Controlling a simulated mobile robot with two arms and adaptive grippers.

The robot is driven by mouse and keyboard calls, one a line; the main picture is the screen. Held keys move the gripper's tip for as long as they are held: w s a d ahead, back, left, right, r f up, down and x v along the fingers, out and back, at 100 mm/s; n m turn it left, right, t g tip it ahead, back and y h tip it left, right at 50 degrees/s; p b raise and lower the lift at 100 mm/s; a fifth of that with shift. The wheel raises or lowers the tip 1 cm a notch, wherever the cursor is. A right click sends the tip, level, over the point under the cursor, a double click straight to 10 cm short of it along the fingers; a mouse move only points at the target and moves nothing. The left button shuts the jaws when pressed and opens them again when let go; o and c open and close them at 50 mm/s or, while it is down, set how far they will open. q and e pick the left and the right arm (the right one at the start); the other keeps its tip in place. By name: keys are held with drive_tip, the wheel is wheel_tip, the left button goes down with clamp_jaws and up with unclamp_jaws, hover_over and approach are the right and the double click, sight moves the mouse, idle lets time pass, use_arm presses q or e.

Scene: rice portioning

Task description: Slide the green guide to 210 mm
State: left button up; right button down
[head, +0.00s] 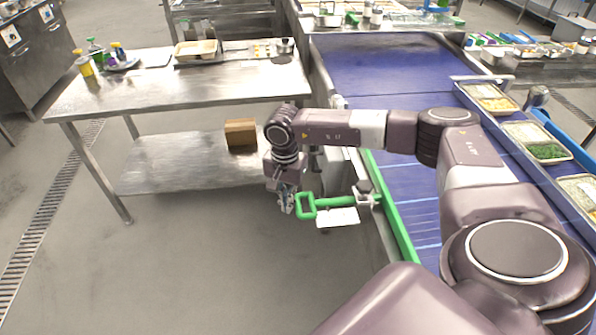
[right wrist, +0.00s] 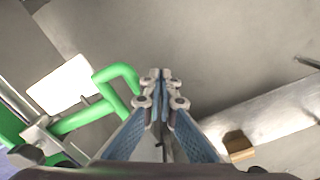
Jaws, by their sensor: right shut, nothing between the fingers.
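The green guide runs as a long green rail (head: 391,209) along the near left edge of the blue conveyor. A green bar with a square loop handle (head: 306,206) sticks out from it to the left, through a metal clamp with a dark knob (head: 364,187). My right gripper (head: 288,206) is shut and empty, just left of the loop handle. In the right wrist view the shut fingers (right wrist: 161,80) are beside the green loop (right wrist: 121,76), not around it. A white plate (head: 338,217) sits below the bar; no scale marks are readable. My left gripper is out of view.
A steel table (head: 180,90) with bottles and trays stands at the left, with a cardboard box (head: 240,132) on its lower shelf. The blue conveyor (head: 375,75) lies to the right, with food trays (head: 540,140) along its far side. The floor before the table is clear.

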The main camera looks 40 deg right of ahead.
drive_tip(key=shift+s+d, duration=0.35)
drive_tip(key=shift+d, duration=0.2)
drive_tip(key=shift+s+d, duration=0.3)
drive_tip(key=shift+d, duration=0.25)
idle(1.1)
wheel_tip(320, 180, up, 8)
drive_tip(key=w+a+p, duration=0.1)
drive_tip(key=a+p, duration=0.1)
drive_tip(key=p, duration=0.1)
drive_tip(key=shift+w+a, duration=0.3)
drive_tip(key=shift+a, duration=0.05)
idle(0.6)
drive_tip(key=shift+f, duration=0.1)
idle(0.4)
